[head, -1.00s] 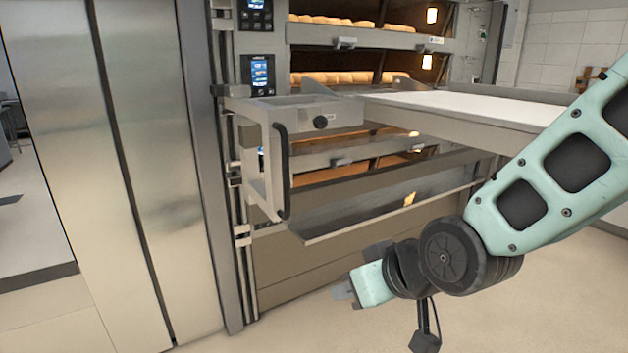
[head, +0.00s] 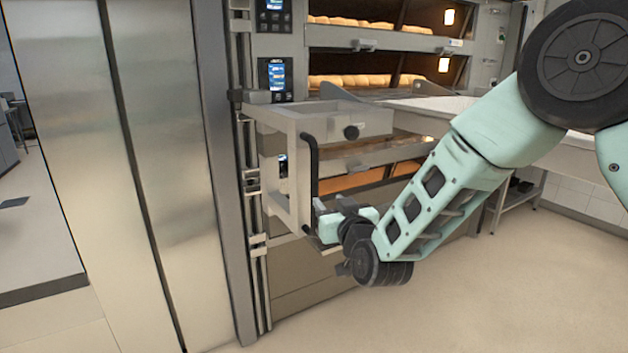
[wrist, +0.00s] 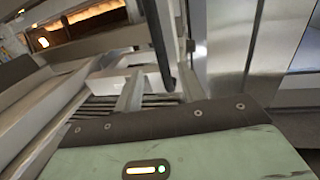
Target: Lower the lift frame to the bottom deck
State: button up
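The lift frame (head: 278,180) is a pale grey metal bracket on the vertical rail at the oven's left side. The lowest visible deck opening (head: 355,181) glows orange and is partly hidden by my arm.
A white loading surface (head: 425,104) extends from the frame's level to the right. Loaves (head: 350,80) sit in the upper decks beside control screens (head: 277,74). A tall steel cabinet (head: 165,150) stands close on the left. The floor (head: 480,290) in front is clear.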

aim_at(316, 187)
jog(key=p+x, duration=0.3)
jog(key=x, duration=0.8)
jog(key=shift+w+p, duration=0.25)
jog(key=shift+p, duration=0.1)
grip_shut()
jog(key=shift+f, duration=0.1)
